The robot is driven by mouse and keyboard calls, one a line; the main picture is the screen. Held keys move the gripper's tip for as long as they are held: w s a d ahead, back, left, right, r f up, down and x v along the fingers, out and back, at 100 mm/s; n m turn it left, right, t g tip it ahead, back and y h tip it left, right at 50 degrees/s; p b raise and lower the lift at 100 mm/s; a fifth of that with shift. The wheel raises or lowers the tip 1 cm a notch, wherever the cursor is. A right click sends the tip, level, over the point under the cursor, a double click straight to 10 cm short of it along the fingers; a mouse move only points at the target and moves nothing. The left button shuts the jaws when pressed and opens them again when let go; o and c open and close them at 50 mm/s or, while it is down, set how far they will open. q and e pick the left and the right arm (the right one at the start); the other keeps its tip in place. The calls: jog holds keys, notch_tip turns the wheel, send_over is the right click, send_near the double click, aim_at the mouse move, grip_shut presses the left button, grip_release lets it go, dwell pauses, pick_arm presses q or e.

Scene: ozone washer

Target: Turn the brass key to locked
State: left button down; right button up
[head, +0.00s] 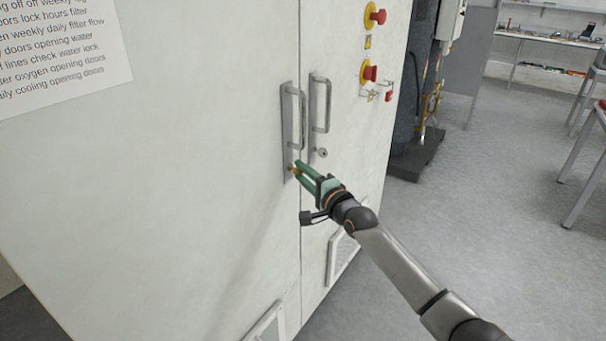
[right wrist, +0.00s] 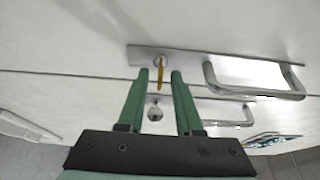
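The brass key (right wrist: 161,72) sits in the lock at the lower end of the left door's handle plate (head: 287,131). In the head view the key (head: 294,170) is small and partly hidden by my right gripper (head: 301,171). In the right wrist view the green fingers of my right gripper (right wrist: 160,76) are open. The key stands between the fingertips with a visible gap on each side, so it does not look gripped. My left gripper is not in view.
The left door's pull handle (head: 294,118) rises just above the key. The right door has its own handle (head: 322,104) and a round silver lock (head: 322,153). Red emergency buttons (head: 371,73) are on the cabinet at right. Open grey floor (head: 450,230) lies to the right.

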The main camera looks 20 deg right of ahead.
grip_shut()
jog(key=shift+f, duration=0.1)
dwell(0.4)
